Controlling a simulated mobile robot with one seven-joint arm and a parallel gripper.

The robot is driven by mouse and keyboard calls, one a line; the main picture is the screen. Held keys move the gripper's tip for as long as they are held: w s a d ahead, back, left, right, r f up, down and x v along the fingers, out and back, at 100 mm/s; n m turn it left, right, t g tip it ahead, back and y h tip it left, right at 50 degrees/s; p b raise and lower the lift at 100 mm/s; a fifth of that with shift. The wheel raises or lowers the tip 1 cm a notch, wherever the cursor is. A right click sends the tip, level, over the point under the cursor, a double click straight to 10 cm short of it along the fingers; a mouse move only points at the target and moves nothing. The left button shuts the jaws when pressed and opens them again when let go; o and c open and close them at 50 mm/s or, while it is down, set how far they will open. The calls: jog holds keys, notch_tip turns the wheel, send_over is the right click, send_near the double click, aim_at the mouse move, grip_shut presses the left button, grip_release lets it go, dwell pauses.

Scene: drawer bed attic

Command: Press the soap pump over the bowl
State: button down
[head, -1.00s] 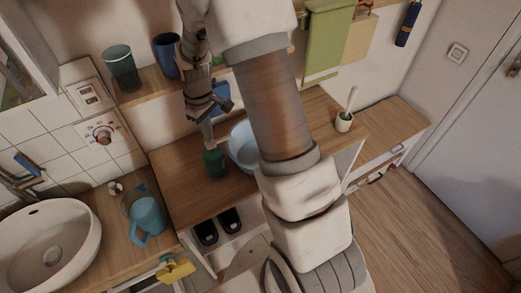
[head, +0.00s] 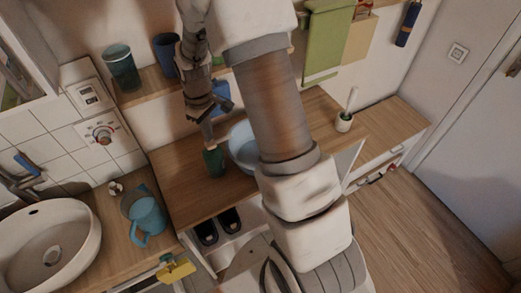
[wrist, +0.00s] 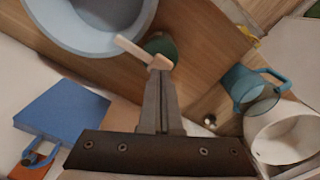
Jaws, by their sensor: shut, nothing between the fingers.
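The soap pump is a dark green bottle (head: 214,163) standing upright on the wooden counter, left of the light blue bowl (head: 237,150). In the wrist view its beige pump head (wrist: 140,50) shows, with the spout pointing toward the bowl (wrist: 85,45). The green bottle (wrist: 162,43) is partly hidden beneath the pump head. My gripper (head: 209,138) points down at the top of the pump. Its fingers (wrist: 160,74) are closed together and empty, with the tips at the pump head. I cannot tell whether they touch it. My arm hides part of the bowl in the head view.
A sink (head: 45,243) and a blue jug (head: 148,216) stand at the left. Cups (head: 121,66) sit on the shelf above. A small pot with a brush (head: 345,121) stands at the right of the counter. A blue object (wrist: 62,118) shows in the wrist view.

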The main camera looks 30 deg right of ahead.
jog(key=shift+f, duration=0.15)
dwell(0.3)
jog(key=shift+f+b, duration=1.1)
jog(key=shift+f, duration=0.15)
jog(key=shift+r, duration=0.1)
jog(key=shift+r+p, duration=0.95)
jog(key=shift+r, duration=0.4)
jog(key=shift+f, duration=0.2)
jog(key=shift+f+b, duration=1.1)
jog(key=shift+f, duration=0.15)
jog(key=shift+r, duration=0.1)
jog(key=shift+r+p, duration=0.95)
jog(key=shift+r, duration=0.35)
jog(key=shift+f, duration=0.15)
